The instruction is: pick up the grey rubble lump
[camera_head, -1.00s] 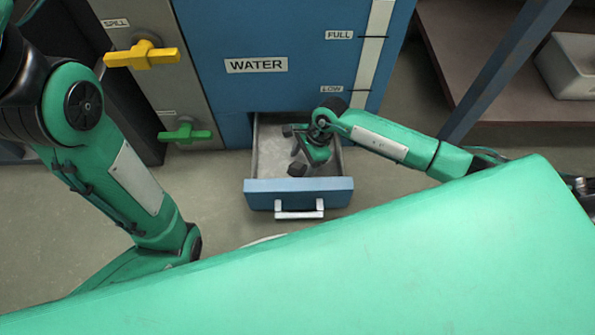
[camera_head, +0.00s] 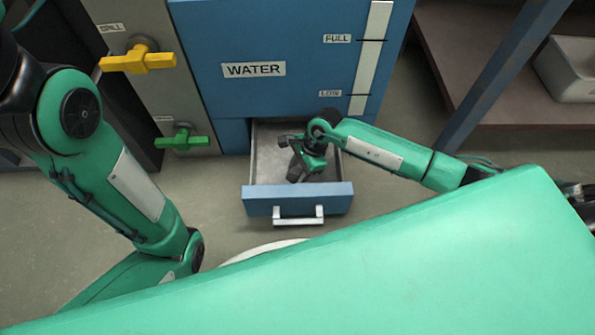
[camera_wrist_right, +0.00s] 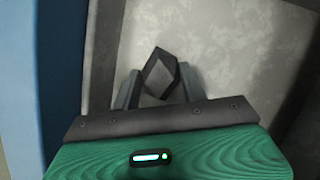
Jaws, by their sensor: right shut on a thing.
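The grey rubble lump (camera_wrist_right: 160,73) is a dark, angular stone between the two fingers of my right gripper (camera_wrist_right: 157,86) in the right wrist view. The fingers touch it on both sides, and the gripper is shut on it. In the head view my right gripper (camera_head: 297,170) reaches down into the open drawer (camera_head: 262,201) below the blue water tank. The lump cannot be told apart from the dark fingers there. I cannot tell whether it is clear of the drawer floor. My left arm shows at the left, but its gripper is not in view.
The blue tank (camera_head: 205,55) marked WATER stands behind the drawer. A yellow valve handle (camera_head: 138,62) and a green valve handle (camera_head: 181,141) are on the grey panel to its left. A dark post (camera_head: 495,80) and a shelf with a pale bin (camera_head: 567,68) are at right.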

